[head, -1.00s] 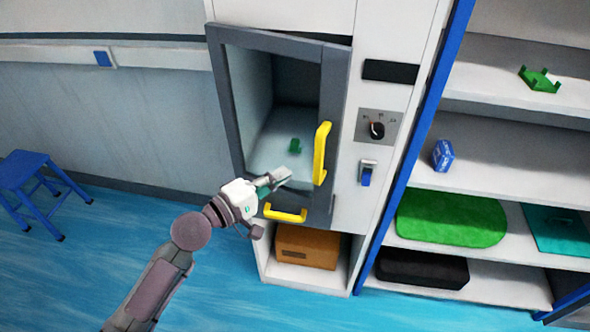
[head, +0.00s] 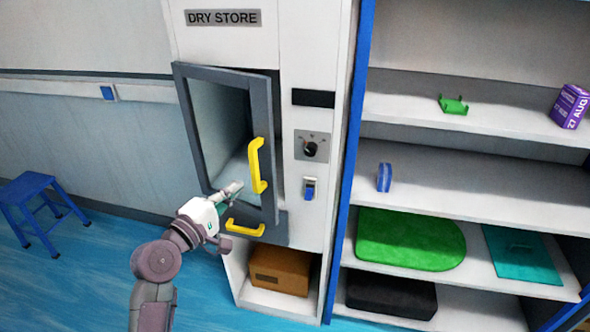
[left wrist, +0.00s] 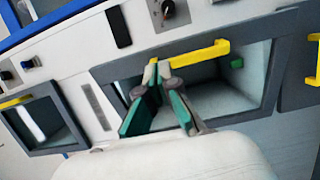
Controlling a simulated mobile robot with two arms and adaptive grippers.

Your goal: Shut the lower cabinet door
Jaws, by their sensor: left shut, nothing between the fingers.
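The lower cabinet door (head: 265,110) is a dark grey frame around a clear pane, with a yellow upright handle (head: 257,166). It stands ajar, with a dark gap along its top right. The left wrist view shows the door sideways (left wrist: 265,90) with its handle (left wrist: 195,53). My left gripper (head: 235,188) is shut and empty, in front of the lower part of the door, left of the handle's lower end. Its fingertips (left wrist: 158,68) overlap one end of the handle in the wrist view; contact cannot be told. My right gripper is out of view.
Below the door is a yellow drawer-like handle (head: 245,228), then a brown box (head: 280,270) in an open bay. A knob (head: 311,149) and a blue switch (head: 309,188) are right of the door. Shelves stand further right. A blue stool (head: 35,210) is at left.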

